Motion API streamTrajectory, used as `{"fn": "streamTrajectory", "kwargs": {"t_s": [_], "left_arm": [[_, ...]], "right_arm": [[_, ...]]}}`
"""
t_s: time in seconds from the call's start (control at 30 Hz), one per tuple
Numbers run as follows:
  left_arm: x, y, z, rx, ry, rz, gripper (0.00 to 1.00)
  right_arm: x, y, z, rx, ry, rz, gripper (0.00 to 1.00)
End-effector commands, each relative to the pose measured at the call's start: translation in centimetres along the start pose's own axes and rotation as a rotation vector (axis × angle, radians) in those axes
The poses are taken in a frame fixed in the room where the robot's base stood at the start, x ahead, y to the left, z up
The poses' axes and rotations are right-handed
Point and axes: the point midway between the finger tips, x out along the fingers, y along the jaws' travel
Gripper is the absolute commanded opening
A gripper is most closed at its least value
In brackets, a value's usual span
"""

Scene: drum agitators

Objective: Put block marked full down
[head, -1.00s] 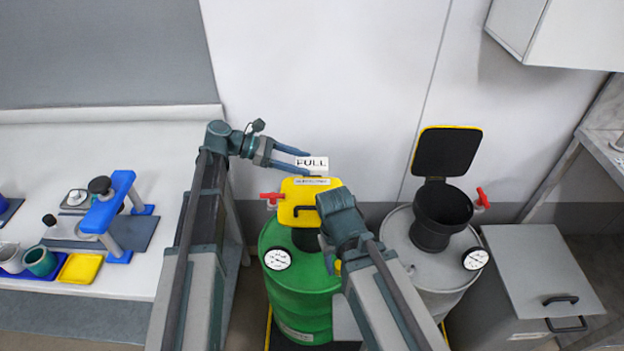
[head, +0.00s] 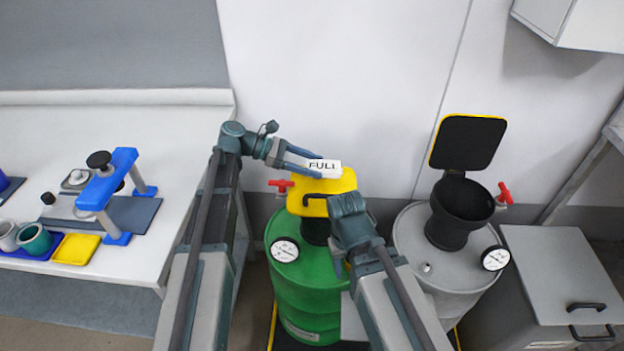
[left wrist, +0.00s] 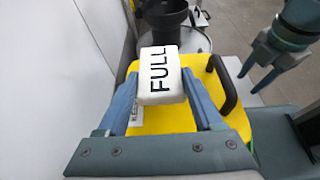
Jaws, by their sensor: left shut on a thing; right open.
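The white block marked FULL (head: 323,168) is held between the fingers of my left gripper (head: 308,165). The left wrist view shows the block (left wrist: 160,76) with its lettering up, over the yellow lid (left wrist: 165,118). In the head view the yellow lid (head: 335,185) sits on top of the green drum (head: 305,300). I cannot tell whether the block touches the lid. My right gripper shows in the left wrist view (left wrist: 252,75), with its fingers apart and empty, beside the lid's black handle.
A grey drum (head: 450,267) with an open black funnel (head: 460,212) and raised lid stands to the right. A grey bin (head: 556,275) is further right. A white table (head: 190,130) at the left holds a blue-framed press (head: 110,190) and a yellow tray (head: 76,249).

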Motion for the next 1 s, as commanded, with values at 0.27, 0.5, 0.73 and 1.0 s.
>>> {"fn": "streamTrajectory", "kwargs": {"t_s": [0.27, 0.5, 0.73, 1.0], "left_arm": [[1.0, 0.0, -2.6, 0.000, 0.000, 0.000, 0.13], [1.4, 0.0, -3.5, 0.000, 0.000, 0.000, 0.13], [1.4, 0.0, -3.5, 0.000, 0.000, 0.000, 0.13], [1.4, 0.0, -3.6, 0.000, 0.000, 0.000, 0.98]], "right_arm": [[2.8, -0.3, -0.2, 0.000, 0.000, 0.000, 0.51], [3.7, -0.3, -0.2, 0.000, 0.000, 0.000, 0.51], [3.8, -0.4, -0.2, 0.000, 0.000, 0.000, 0.51], [3.9, -0.4, -0.2, 0.000, 0.000, 0.000, 0.51]]}}
